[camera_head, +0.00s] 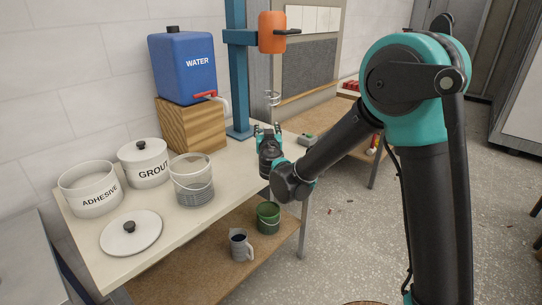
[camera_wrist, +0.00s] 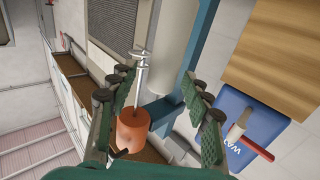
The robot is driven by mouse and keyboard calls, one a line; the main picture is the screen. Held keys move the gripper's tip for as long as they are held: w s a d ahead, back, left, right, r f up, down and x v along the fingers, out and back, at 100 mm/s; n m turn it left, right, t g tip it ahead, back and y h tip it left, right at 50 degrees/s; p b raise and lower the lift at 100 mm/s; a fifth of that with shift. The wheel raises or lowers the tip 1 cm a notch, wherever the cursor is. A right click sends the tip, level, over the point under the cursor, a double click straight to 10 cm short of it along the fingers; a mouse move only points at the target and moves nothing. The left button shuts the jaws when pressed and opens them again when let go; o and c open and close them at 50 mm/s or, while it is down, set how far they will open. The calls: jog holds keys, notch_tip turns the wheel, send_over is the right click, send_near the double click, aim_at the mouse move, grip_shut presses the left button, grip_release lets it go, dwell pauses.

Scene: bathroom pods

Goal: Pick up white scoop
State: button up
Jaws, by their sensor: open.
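I cannot pick out a white scoop in either view; it may be hidden inside a tub or behind something. The open white ADHESIVE tub (camera_head: 91,197) stands at the left of the worktop, its inside only partly visible. The white GROUT tub (camera_head: 146,173) beside it has its lid on. My gripper (camera_head: 267,130) is open and empty, raised near the worktop's right end, to the right of the tubs. In the wrist view my gripper (camera_wrist: 160,100) shows its two fingers spread apart, with the mixer in the background between them.
A clear bucket (camera_head: 192,189) and a loose white lid (camera_head: 131,233) share the worktop (camera_head: 188,223). A blue WATER tank (camera_head: 185,67) stands on a wooden block (camera_head: 190,125). An orange mixer (camera_head: 272,32) hangs from a blue stand (camera_head: 238,100). A grey jug (camera_head: 240,246) and green bucket (camera_head: 268,218) are below.

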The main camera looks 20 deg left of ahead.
jog(key=shift+w, duration=0.1)
jog(key=shift+c, duration=0.4)
grip_shut()
jog(key=shift+r, duration=0.15)
